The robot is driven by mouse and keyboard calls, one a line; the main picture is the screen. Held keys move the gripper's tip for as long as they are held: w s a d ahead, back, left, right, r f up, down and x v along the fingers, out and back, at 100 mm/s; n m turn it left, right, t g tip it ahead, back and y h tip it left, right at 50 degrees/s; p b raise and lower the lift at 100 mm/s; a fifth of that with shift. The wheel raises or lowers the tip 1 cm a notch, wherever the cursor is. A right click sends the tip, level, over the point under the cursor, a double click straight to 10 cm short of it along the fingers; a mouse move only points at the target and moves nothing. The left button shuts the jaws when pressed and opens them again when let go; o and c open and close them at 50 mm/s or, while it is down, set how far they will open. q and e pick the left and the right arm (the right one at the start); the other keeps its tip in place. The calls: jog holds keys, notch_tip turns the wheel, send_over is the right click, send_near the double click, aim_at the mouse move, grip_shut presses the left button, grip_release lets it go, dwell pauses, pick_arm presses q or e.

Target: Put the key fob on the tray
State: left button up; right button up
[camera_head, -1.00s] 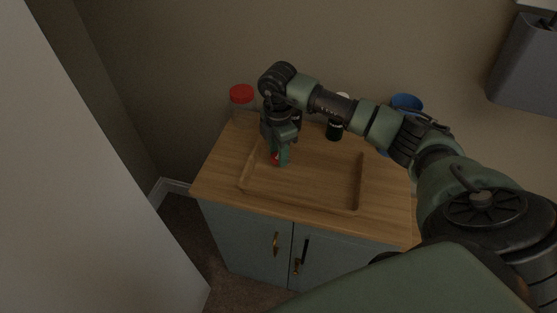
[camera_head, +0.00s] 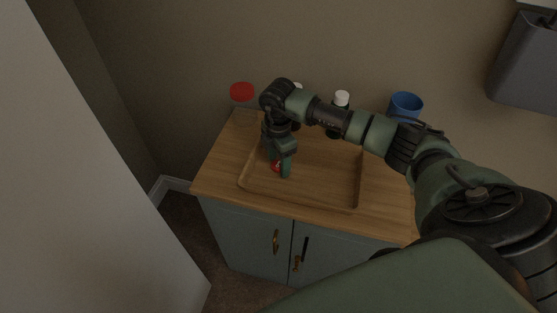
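The wooden tray (camera_head: 318,201) lies on top of the cabinet, with its raised rim showing at the front and right. My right gripper (camera_head: 281,168) points down over the left part of the tray. A small red thing (camera_head: 276,167), which I take to be the key fob, shows between its fingers, mostly hidden by them. The gripper looks shut on it, low over the tray floor; I cannot tell whether the fob touches the tray. My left gripper is not in view.
A clear jar with a red lid (camera_head: 242,92) stands at the back left of the cabinet top. A dark bottle with a white cap (camera_head: 341,99) and a blue cup (camera_head: 405,106) stand behind my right arm. The tray's middle and right are clear.

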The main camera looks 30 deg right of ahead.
aim_at(279, 164)
jog(key=shift+r, duration=0.55)
notch_tip(279, 164, up, 11)
jog(key=b, duration=0.2)
jog(key=shift+r, duration=0.15)
jog(key=shift+s, duration=0.1)
